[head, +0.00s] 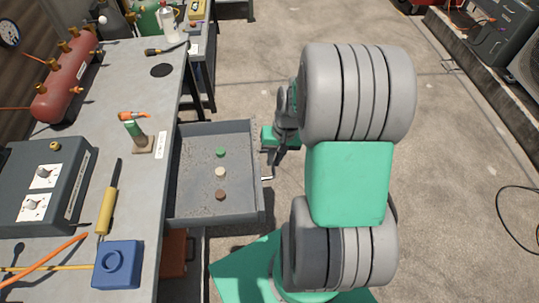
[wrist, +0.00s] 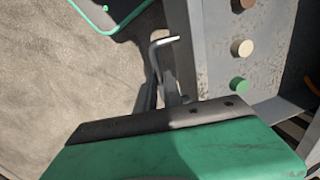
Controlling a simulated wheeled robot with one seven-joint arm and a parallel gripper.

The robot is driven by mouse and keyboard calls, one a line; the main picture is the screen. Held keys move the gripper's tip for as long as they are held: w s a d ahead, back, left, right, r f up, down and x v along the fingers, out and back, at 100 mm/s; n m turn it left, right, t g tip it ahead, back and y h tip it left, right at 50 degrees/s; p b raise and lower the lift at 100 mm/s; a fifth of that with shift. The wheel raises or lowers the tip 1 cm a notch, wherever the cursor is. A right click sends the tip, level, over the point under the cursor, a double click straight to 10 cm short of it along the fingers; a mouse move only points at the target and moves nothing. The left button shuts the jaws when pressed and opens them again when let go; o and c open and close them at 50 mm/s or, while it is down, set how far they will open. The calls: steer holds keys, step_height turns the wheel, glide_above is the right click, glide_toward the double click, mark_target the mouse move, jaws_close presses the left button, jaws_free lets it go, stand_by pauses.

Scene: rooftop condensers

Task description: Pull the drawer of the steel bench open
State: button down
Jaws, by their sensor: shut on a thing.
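The steel bench (head: 140,85) runs along the left in the head view. Its grey drawer (head: 195,190) stands pulled far out to the right, with its inside in plain view. Green, cream and brown round discs lie in it. My gripper (head: 270,158) is at the drawer's front, partly hidden by my arm. In the wrist view, my gripper's fingers (wrist: 168,98) are shut on the drawer's bar handle (wrist: 164,42), whose bent end sticks out beyond them. The drawer's front panel (wrist: 203,50) is just right of the handle there.
On the bench are a grey box with dials (head: 40,185), a blue block (head: 117,264), a yellow-handled tool (head: 105,210) and a red tank (head: 68,80). An orange-red box (head: 172,252) sits beneath. Concrete floor right of the drawer is largely clear; a black cable (head: 505,215) lies far right.

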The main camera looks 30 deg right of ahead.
steer(key=shift+s+d, duration=0.15)
steer(key=shift+d, duration=0.4)
steer(key=c, duration=1.8)
jaws_free()
steer(key=shift+o, duration=0.2)
steer(key=shift+r, duration=0.1)
step_height(320, 180, up, 8)
steer(key=d, duration=0.1)
steer(key=shift+s+d+f+p, duration=0.15)
steer(key=shift+s+f+p, duration=0.05)
steer(key=shift+s+p, duration=0.1)
steer(key=s+a+r+h+p, duration=0.1)
steer(key=s+r, duration=0.1)
steer(key=s, duration=0.5)
steer(key=w+a+r+n+t+p, duration=0.1)
steer(key=a+r+n, duration=0.1)
steer(key=a+r, duration=0.4)
steer(key=w+a+r+n+t+p, duration=0.1)
steer(key=w+a+r+n+p, duration=0.1)
steer(key=a+r, duration=0.4)
steer(key=shift+w+n+h, duration=0.25)
steer(key=shift+n+h, duration=0.15)
